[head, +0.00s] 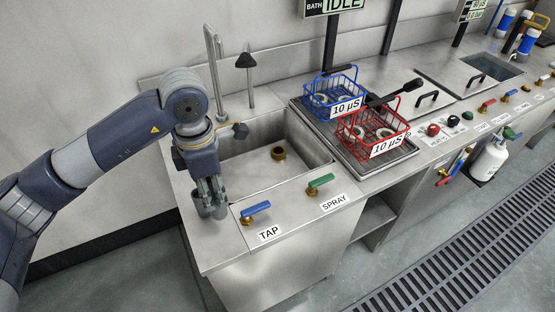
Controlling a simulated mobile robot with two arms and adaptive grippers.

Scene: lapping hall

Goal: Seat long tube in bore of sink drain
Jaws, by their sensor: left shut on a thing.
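My left gripper (209,196) comes in from the left and points down over the counter at the left front of the sink. It is shut on a grey metal cylindrical piece (207,211), which looks like the long tube. Its lower end is at or just above the counter; I cannot tell if they touch. The fingers hide much of it. The bore looks empty. My right gripper is not in view.
The sink basin (245,170) has a raised rim. A tall tap (213,70) stands behind it. TAP (256,209) and SPRAY (320,181) levers sit on the front edge. Blue (332,92) and red (352,126) wire baskets stand to the right.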

